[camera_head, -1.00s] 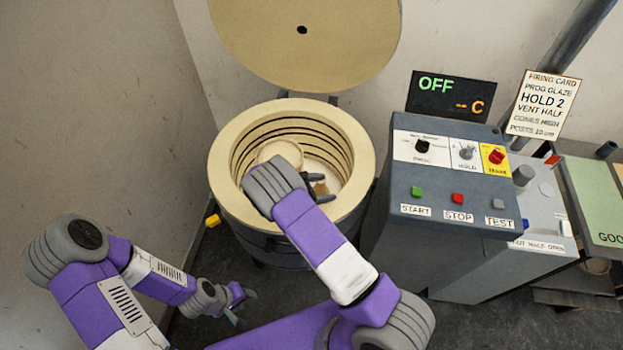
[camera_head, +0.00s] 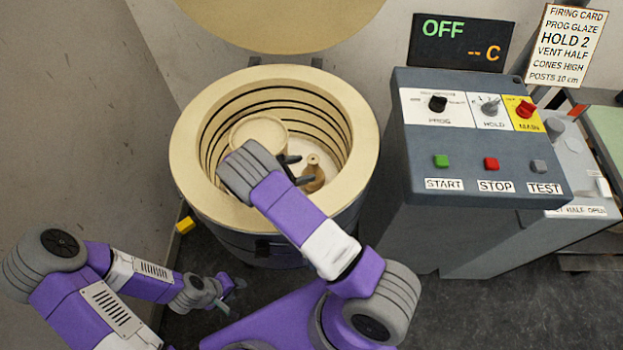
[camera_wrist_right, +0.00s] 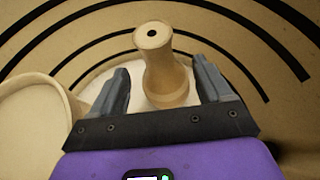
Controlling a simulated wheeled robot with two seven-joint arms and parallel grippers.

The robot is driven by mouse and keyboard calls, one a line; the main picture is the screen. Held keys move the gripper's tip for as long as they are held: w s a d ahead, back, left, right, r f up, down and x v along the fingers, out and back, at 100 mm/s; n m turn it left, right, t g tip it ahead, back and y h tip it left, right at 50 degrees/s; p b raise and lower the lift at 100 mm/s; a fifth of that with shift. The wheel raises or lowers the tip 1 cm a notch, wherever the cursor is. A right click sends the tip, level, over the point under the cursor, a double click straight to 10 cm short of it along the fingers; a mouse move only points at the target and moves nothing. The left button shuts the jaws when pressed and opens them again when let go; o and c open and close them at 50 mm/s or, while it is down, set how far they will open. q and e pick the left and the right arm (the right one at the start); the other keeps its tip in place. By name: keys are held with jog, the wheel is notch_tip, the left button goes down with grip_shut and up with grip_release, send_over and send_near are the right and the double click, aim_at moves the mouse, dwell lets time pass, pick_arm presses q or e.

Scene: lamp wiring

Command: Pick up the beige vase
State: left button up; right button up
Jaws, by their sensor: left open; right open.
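The beige vase (camera_head: 313,175) stands upright on the white floor inside the open kiln (camera_head: 190,150). It has a narrow neck with a dark hole at the top. My right gripper (camera_head: 293,171) reaches down into the kiln and is open beside the vase. In the right wrist view, the vase (camera_wrist_right: 166,70) lies between and beyond the open fingers (camera_wrist_right: 167,90), its base partly hidden by the gripper; I cannot tell if they touch. My left gripper (camera_head: 230,295) is open, low over the floor outside the kiln at the left.
A wide beige bowl-like vessel (camera_head: 258,133) stands in the kiln left of the vase, close to my right gripper; it also shows in the wrist view (camera_wrist_right: 30,110). The kiln lid (camera_head: 280,25) is raised. A control box (camera_head: 480,140) stands right. A yellow block (camera_head: 185,225) is near the kiln's left side.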

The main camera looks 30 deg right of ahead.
aim_at(308, 169)
jog(key=shift+x, duration=1)
jog(key=b+x, duration=0.1)
jog(key=x, duration=0.3)
jog(key=shift+f+b, duration=0.25)
jog(key=shift+b, duration=0.15)
jog(key=shift+d+f, duration=0.15)
jog(key=shift+d, duration=0.35)
jog(key=shift+c, duration=0.3)
grip_shut()
